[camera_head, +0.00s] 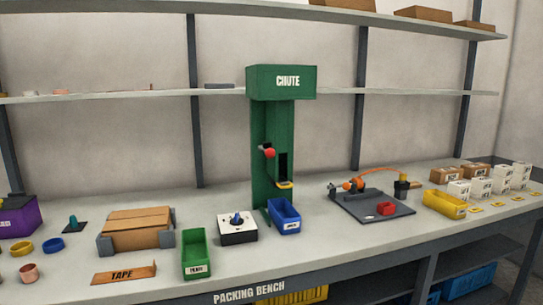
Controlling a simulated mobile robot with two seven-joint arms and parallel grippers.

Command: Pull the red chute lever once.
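The green chute (281,82) stands upright on the packing bench near the middle of the head view, with the word CHUTE on its top box. The red lever knob (269,153) sticks out from the left part of its column, with a small dark grey piece beside it. A dark slot (283,167) with a yellow lip (284,185) is to the right of and below the knob. A blue bin (285,217) stands at the chute's foot. Neither of my grippers shows in this view.
Left on the bench (340,250) are a cardboard box (136,228), a green bin (196,254) and a white box with a blue knob (237,229). Right are a dark board (373,205) with a red part, a yellow bin (444,204) and several white boxes.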

